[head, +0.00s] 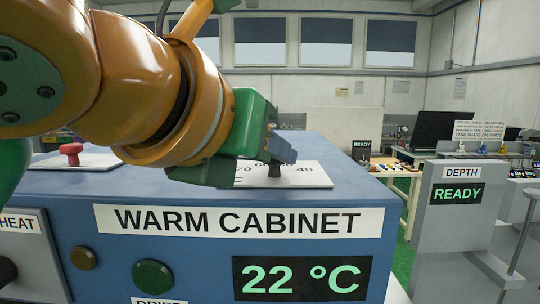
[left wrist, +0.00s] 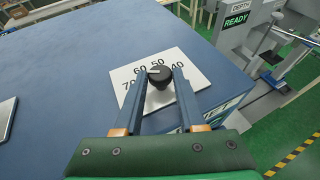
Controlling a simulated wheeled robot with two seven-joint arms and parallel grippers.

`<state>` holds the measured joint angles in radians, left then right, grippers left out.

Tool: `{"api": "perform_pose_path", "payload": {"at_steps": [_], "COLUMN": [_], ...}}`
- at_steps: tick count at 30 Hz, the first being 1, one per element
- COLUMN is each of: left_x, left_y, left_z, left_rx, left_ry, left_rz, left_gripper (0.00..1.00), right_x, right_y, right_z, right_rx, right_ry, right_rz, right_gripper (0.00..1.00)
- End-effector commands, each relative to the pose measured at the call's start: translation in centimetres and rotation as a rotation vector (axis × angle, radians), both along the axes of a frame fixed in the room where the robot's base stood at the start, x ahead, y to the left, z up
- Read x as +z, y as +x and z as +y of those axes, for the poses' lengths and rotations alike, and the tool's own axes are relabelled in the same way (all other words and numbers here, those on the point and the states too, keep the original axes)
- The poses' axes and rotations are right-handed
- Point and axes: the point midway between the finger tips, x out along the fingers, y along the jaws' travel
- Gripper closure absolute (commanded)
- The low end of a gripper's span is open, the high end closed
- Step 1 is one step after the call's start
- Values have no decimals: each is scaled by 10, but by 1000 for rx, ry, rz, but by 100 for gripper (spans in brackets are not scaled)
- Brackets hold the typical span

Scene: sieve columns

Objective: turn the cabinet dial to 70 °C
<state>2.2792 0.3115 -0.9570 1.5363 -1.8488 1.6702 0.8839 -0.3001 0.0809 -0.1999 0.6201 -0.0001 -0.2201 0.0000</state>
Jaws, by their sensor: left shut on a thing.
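The dial is a black knob (left wrist: 159,76) on a white plate (left wrist: 188,70) on the blue cabinet top. The plate reads 70, 60, 50 and 40 around the knob. My left gripper (left wrist: 160,83) has its two fingers on either side of the knob, shut on it. Where the knob points is too small to tell. In the head view my left gripper (head: 276,154) comes down over the plate (head: 310,175) and hides part of its numbers. The cabinet's (head: 410,180) front display (head: 302,278) reads 22 °C. My right gripper is not in view.
A red knob (head: 71,152) stands on another white plate at the left of the cabinet top. The front panel has a green button (head: 153,276) and a brown one (head: 83,258). A grey DEPTH stand (head: 462,225) reads READY, right of the cabinet across a floor gap.

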Motion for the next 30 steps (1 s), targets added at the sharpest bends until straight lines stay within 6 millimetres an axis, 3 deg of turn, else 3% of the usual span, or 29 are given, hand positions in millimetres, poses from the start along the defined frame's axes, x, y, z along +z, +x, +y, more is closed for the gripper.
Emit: {"api": "perform_pose_path", "payload": {"at_steps": [15,16,19,27,30], "left_x": [2,2,1,1,3], "left_y": [0,0,0,0,-9], "left_z": [0,0,0,0,3], "left_rx": [21,21,21,19,20], "left_ry": [-2,-2,-1,0,-3], "left_rz": [-4,-4,-3,-1,-3], "left_gripper": [100,58,31,31,31], "right_x": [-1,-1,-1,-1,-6], "right_y": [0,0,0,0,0], "right_z": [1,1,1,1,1], "right_rx": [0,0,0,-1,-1], "right_ry": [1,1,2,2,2], "right_rz": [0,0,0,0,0], "right_gripper": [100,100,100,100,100]}}
